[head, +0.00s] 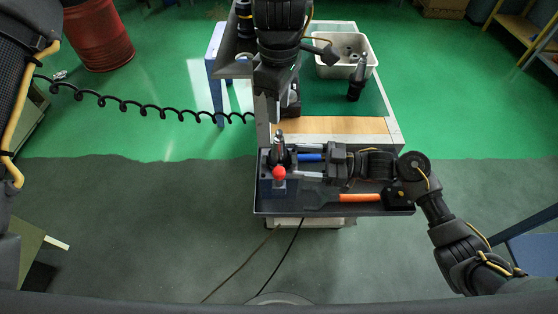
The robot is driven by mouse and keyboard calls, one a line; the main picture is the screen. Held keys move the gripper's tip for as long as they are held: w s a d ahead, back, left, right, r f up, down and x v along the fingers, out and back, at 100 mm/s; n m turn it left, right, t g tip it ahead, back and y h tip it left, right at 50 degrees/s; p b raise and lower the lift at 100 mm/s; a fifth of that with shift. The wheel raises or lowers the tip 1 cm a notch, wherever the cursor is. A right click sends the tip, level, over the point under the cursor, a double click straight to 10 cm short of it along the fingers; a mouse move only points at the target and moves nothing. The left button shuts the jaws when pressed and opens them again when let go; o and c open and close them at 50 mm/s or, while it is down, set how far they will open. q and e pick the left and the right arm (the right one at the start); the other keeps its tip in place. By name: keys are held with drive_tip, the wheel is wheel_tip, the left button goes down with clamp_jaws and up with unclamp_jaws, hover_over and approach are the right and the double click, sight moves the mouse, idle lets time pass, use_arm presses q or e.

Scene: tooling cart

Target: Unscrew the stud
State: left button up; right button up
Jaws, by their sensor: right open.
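The stud (279,138) appears as a small grey upright piece on a dark clamp-like fixture at the left of the cart's front tray. A red ball knob (279,173) sits just in front of it. My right gripper (297,160) reaches in from the right, low over the tray, with its fingers spread and their tips close to the fixture. Whether the fingertips touch the stud is too small to tell. My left gripper (290,108) points down over the cart behind the fixture, apart from the stud. Its fingers are dark and hard to make out.
The front tray (300,209) also holds a blue-handled item (310,157) and an orange-handled tool (360,198). A white bin (326,70) with metal parts and a dark upright tool (356,80) stand at the back. A bare wooden strip (345,126) lies behind the tray.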

sight(290, 159)
drive_tip(key=a, duration=0.4)
drive_tip(key=shift+w+a, duration=0.2)
drive_tip(key=shift+a, duration=0.25)
drive_tip(key=c, duration=1.3)
use_arm(q)
drive_tip(key=shift+w+a+r, duration=0.15)
drive_tip(key=shift+r, duration=0.1)
use_arm(e)
clamp_jaws()
use_arm(q)
drive_tip(key=m, duration=0.4)
drive_tip(key=shift+m, duration=0.3)
drive_tip(key=m, duration=0.4)
drive_tip(key=shift+f+m, duration=0.25)
drive_tip(key=shift+m, duration=0.05)
drive_tip(key=shift+f, duration=4)
drive_tip(key=shift+c, duration=0.3)
